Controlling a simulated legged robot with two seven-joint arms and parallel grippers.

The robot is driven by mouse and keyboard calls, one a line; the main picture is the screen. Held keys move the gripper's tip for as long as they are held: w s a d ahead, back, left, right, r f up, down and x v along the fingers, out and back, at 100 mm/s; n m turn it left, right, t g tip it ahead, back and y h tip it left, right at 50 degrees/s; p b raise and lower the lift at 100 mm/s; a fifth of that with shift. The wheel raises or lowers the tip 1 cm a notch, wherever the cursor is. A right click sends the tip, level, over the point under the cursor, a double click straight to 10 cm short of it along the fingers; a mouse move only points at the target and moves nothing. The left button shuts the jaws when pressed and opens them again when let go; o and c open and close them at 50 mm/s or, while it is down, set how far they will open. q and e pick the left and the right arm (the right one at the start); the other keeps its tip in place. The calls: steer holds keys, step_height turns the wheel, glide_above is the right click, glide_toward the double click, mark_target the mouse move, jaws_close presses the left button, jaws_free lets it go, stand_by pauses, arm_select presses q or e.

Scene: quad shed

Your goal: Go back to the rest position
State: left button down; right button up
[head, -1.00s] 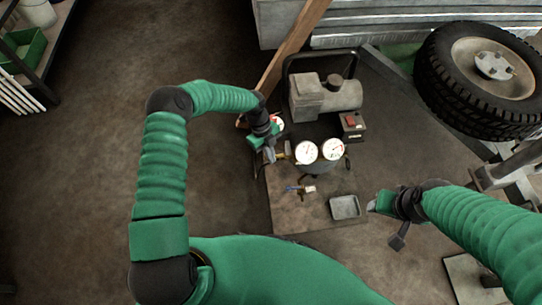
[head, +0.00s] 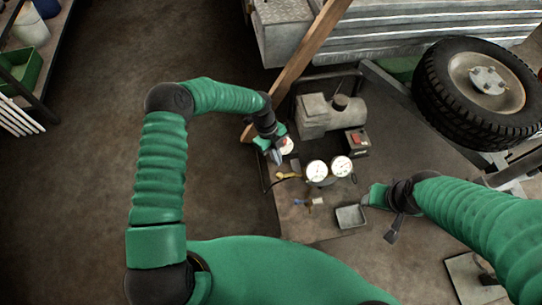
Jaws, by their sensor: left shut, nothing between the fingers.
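My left gripper (head: 273,150) is at the end of the green arm that reaches in from the left and bends over. It is shut and empty, above the left edge of the workbench board, left of two white dial gauges (head: 328,169). A small white round dial shows right beside its fingers; I cannot tell whether they touch. My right gripper (head: 372,196) comes in from the right, beside a small grey metal tray (head: 350,217). Its fingers are too small and hidden to tell open from shut.
A grey compressor (head: 327,115) and a box with a red switch (head: 357,141) stand behind the gauges. A wooden post (head: 300,60) slants up behind my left gripper. A large tyre (head: 480,90) is at the upper right. The floor at left is clear.

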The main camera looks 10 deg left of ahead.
arm_select(q)
steer(key=s+a+r+n+t+y, duration=0.2)
steer(key=s+a+r+n, duration=0.2)
steer(key=s+r+n, duration=0.55)
steer(key=s+a+r+n+t+y, duration=0.1)
steer(key=s+a+r+n+t, duration=0.35)
steer(key=r+n, duration=0.75)
step_height(320, 180, up, 23)
steer(key=s+n+g+p, duration=0.1)
steer(key=s+n+p, duration=0.1)
steer(key=p, duration=2.2)
steer(key=shift+s+n+g, duration=0.2)
steer(key=shift+n+g, duration=0.15)
steer(key=shift+n, duration=0.1)
arm_select(e)
steer(key=w+v, duration=0.2)
steer(key=v, duration=0.9)
steer(key=w+d+r+v, duration=0.1)
steer(key=w+v, duration=0.2)
steer(key=v, duration=0.9)
steer(key=shift+d+r, duration=0.2)
steer(key=shift+r, duration=0.15)
